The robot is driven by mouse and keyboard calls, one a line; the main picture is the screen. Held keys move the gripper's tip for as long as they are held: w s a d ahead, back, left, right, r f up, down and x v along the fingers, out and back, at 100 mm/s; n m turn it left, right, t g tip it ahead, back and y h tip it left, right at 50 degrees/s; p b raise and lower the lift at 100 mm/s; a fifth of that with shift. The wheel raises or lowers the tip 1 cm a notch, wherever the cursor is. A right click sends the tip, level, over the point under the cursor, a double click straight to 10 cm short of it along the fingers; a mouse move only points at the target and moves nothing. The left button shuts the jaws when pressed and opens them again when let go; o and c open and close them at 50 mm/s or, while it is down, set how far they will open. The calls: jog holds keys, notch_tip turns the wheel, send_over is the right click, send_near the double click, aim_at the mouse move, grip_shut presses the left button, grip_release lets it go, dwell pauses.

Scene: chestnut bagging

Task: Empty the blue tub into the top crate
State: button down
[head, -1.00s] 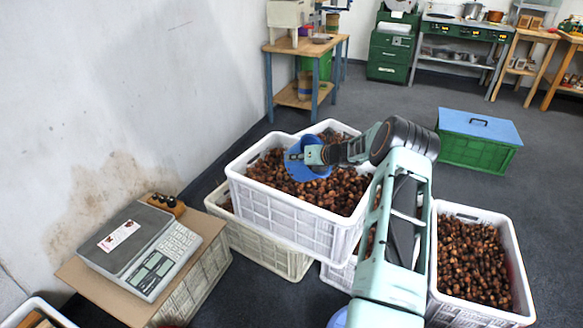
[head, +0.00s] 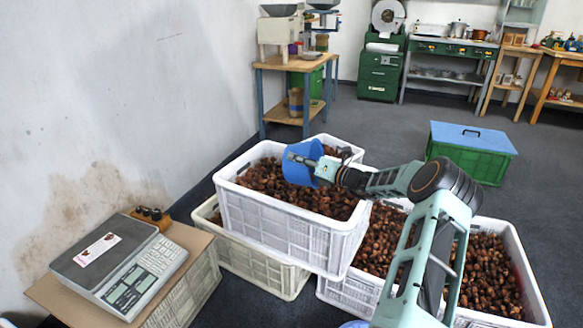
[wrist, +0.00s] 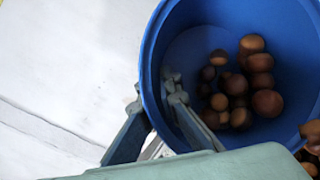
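The blue tub (head: 297,175) is tipped over the chestnuts in the white top crate (head: 285,228), with its mouth turned partly away from the head camera. My gripper (head: 311,163) is shut on the tub's wall. In the wrist view the blue tub (wrist: 215,35) fills the upper right, and my gripper (wrist: 172,98) has one finger inside the rim and one outside. Several brown chestnuts (wrist: 240,85) are still inside the tub. A few more show at the rim's lower right edge; I cannot tell if they are falling.
The top crate rests on a lower crate (head: 252,265). Other chestnut-filled crates (head: 345,293) stand at the right. A scale (head: 120,262) sits on a cardboard-topped crate at the left. A green box with a blue lid (head: 470,160) stands on the floor behind. The wall is close on the left.

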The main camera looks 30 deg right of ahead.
jog(key=s+d+t+b, duration=0.1)
jog(key=s+d+m+t+b, duration=0.1)
jog(key=t+b, duration=0.1)
jog(key=s+d+m+t+y+b, duration=0.1)
jog(key=s, duration=0.1)
jog(key=shift+d+f+t+b, duration=0.3)
jog(key=shift+f+t+b, duration=0.05)
jog(key=shift+t+b, duration=0.05)
jog(key=shift+s+d+r+m+t+b, duration=0.4)
jog(key=shift+s+d+m+t+b, duration=0.1)
jog(key=shift+s+d+t, duration=0.1)
jog(key=shift+w+a+r+y, duration=0.1)
jog(key=shift+a+y, duration=0.05)
jog(key=shift+y, duration=0.15)
